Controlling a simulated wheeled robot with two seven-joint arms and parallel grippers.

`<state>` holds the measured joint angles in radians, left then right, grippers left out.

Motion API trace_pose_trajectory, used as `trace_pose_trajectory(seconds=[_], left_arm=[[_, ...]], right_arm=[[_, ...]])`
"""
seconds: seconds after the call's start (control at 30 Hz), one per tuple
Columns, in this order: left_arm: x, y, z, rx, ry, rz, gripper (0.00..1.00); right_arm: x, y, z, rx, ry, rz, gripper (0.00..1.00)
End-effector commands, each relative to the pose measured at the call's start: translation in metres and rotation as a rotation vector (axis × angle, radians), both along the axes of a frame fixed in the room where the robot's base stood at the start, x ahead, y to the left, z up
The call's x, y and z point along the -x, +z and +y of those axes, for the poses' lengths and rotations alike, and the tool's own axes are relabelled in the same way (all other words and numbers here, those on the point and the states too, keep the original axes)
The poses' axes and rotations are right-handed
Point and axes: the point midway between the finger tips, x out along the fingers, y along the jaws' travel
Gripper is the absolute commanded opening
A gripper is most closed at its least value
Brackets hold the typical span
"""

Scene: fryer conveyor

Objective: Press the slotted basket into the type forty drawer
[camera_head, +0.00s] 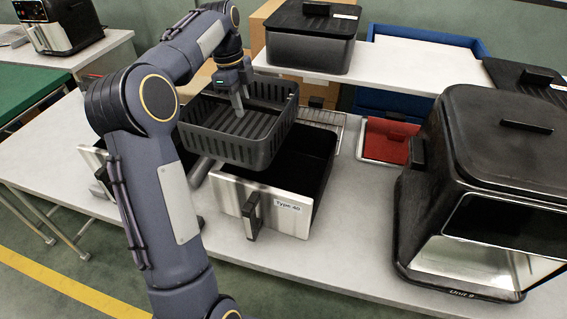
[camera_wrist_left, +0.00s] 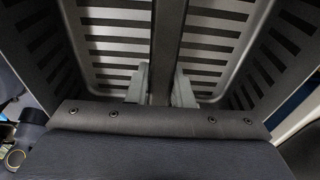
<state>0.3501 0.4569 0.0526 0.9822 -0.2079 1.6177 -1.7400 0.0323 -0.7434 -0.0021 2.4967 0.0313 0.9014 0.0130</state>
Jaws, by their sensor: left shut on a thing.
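The slotted basket (camera_head: 228,150) is dark grey with slotted walls and floor. In the head view it hangs tilted above and to the left of the type forty drawer (camera_head: 262,203), overlapping its left rear part. My left gripper (camera_head: 238,108) reaches down into the basket and is shut on its central part. In the left wrist view, the two light fingers of my left gripper (camera_wrist_left: 160,92) close on a dark central bar of the basket (camera_wrist_left: 208,45). The drawer has a steel front with a "Type 40" label and a dark, open inside. My right gripper is not in view.
Another steel-fronted drawer (camera_head: 97,165) stands to the left, partly behind my arm. A wire rack (camera_head: 321,117) lies behind the type forty drawer. A red-lined tray (camera_head: 388,140) and a large black fryer unit (camera_head: 490,190) are to the right. A lidded black box (camera_head: 311,38) stands on the rear shelf.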

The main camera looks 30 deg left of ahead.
Motion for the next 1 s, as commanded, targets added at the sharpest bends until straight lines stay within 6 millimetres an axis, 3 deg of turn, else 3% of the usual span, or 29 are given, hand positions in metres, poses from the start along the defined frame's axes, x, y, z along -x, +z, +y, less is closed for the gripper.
trace_pose_trajectory(seconds=[0.2, 0.47, 1.0], left_arm=[[-0.013, 0.002, -0.055, 0.000, -0.006, -0.002, 0.00], [-0.025, 0.002, -0.105, 0.000, -0.004, -0.003, 0.00], [-0.025, -0.117, -0.103, 0.000, 0.001, 0.002, 0.00]], right_arm=[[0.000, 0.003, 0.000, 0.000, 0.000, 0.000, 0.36], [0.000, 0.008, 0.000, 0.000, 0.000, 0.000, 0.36], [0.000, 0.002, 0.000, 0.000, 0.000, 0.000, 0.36]])
